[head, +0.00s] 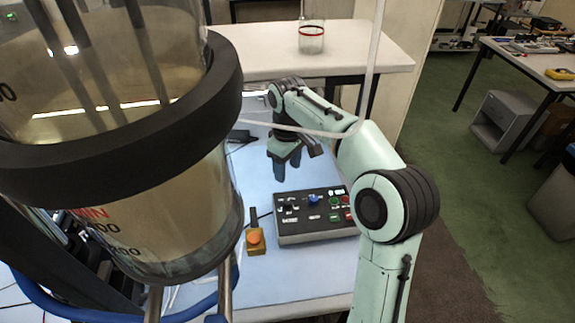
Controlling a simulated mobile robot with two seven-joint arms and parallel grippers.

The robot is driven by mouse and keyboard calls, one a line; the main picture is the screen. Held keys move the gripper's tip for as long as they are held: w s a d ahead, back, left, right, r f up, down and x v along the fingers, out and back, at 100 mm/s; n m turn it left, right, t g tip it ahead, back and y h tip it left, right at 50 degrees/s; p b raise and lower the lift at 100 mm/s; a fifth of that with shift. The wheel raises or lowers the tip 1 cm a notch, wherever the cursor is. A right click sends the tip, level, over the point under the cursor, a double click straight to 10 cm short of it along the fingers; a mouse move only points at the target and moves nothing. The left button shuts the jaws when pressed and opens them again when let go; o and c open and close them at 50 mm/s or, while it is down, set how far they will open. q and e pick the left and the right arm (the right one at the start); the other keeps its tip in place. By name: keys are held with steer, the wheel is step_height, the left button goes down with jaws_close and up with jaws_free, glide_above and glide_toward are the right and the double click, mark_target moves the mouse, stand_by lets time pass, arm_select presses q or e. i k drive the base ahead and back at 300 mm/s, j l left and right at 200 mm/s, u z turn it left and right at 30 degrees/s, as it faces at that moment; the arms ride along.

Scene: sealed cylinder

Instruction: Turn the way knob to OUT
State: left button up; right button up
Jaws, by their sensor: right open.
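A dark control box (305,229) lies on the light blue table top. Its panel carries a blue knob (314,199), a black knob (288,208), and green and red buttons at the right. The labels are too small to read, so I cannot tell which knob is the way knob or where it points. My right gripper (287,166) points down above the table, behind and slightly left of the box. It is open, with nothing seen between its fingers, and apart from the knobs. My right forearm overlaps the box's right edge. My left gripper is not in view.
A large clear cylinder with black rings (130,135) fills the left side, close to the camera. A yellow box with an orange button (255,241) stands left of the control box. A glass jar (311,38) stands on the white back table (365,52). A thin pale tube crosses above my right arm.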

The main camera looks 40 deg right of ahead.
mark_target(314, 201)
steer(key=k, duration=1.5)
